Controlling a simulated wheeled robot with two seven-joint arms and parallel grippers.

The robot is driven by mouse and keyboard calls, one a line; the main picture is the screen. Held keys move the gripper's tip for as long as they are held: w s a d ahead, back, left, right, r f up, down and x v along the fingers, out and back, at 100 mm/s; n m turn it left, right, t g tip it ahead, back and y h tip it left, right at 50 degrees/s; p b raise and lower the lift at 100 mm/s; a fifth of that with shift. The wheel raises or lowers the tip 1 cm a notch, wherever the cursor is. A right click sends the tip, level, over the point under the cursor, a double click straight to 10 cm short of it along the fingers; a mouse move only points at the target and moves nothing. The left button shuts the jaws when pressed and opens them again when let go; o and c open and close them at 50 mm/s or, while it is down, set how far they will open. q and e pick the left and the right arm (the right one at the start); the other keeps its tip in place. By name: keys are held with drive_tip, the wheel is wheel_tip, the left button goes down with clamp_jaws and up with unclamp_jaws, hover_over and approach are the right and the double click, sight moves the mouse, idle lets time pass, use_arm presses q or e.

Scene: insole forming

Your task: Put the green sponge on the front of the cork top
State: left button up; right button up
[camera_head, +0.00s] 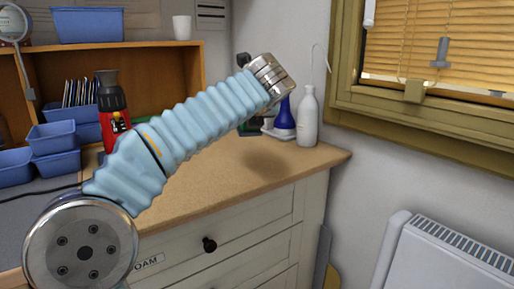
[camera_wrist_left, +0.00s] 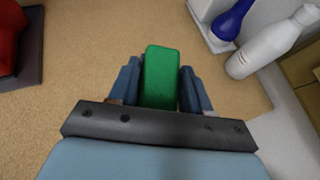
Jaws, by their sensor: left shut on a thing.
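The green sponge (camera_wrist_left: 163,70) is held upright between the two blue-grey fingers of my left gripper (camera_wrist_left: 160,82) in the left wrist view. The gripper is shut on it. The cork top (camera_head: 217,188) is the tan surface of the cabinet in the head view. It also fills much of the left wrist view (camera_wrist_left: 85,75) beneath the sponge. My left arm reaches across above it, and a soft shadow lies on the cork below the wrist. The sponge's height above the cork is hard to tell. My right gripper is in neither view.
A white bottle (camera_head: 307,118) and a blue bottle (camera_head: 284,122) stand at the back right corner of the top. A red and black device (camera_head: 112,106) and blue bins (camera_head: 55,162) are at the left. The front right of the cork is clear.

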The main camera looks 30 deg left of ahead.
use_arm(q)
hover_over(268, 159)
drive_tip(key=f, duration=0.7)
drive_tip(key=shift+s+a, duration=0.15)
drive_tip(key=shift+s, duration=0.05)
drive_tip(key=shift+w+f, duration=0.15)
drive_tip(key=shift+f, duration=0.85)
drive_tip(key=shift+w+f, duration=0.15)
drive_tip(key=shift+f, duration=0.8)
drive_tip(key=o, duration=1.4)
drive_tip(key=v, duration=1.2)
